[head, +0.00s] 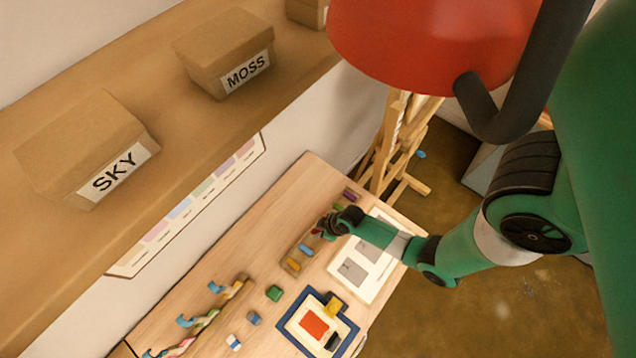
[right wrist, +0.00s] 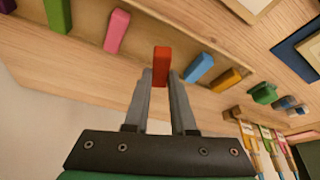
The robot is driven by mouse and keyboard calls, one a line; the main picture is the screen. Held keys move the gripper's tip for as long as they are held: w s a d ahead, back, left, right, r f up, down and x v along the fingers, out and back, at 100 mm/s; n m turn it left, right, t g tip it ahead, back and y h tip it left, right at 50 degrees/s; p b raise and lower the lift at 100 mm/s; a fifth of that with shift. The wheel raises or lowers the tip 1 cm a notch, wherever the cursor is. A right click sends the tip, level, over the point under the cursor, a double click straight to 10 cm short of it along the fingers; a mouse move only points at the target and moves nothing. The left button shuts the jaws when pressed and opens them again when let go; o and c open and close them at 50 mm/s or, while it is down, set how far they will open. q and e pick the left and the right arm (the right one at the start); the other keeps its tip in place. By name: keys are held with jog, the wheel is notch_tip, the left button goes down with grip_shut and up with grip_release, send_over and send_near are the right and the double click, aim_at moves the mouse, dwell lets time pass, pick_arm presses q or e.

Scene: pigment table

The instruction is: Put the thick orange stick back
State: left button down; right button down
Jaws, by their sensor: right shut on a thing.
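My right gripper (right wrist: 162,78) is shut on the thick orange stick (right wrist: 162,62), which looks red-orange in the right wrist view. The stick stands out beyond the fingertips, over the wooden stick rack (right wrist: 140,60), in line with the row between a pink stick (right wrist: 117,31) and a blue stick (right wrist: 199,67). I cannot tell whether it touches the rack. In the head view my right gripper (head: 325,229) is at the rack (head: 284,267), and its wrist hides much of the held stick. My left gripper is not in view.
The rack also holds a yellow-orange stick (right wrist: 228,80), a green stick (right wrist: 57,15) and a purple stick (head: 349,195). A white sheet (head: 377,283) lies beside the rack. Blue-framed art (head: 291,336), a green block (head: 274,293) and a brush rest (head: 232,292) are nearby. A shelf with boxes (head: 80,150) overhangs at left.

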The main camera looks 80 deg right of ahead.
jog(key=x, duration=0.1)
jog(key=b+x, duration=0.1)
jog(key=x, duration=0.1)
jog(key=shift+s, duration=0.3)
jog(key=shift+f, duration=0.4)
jog(key=shift+f+b, duration=0.15)
jog(key=shift+b, duration=0.2)
jog(key=c, duration=0.7)
grip_release()
jog(key=shift+c, duration=0.2)
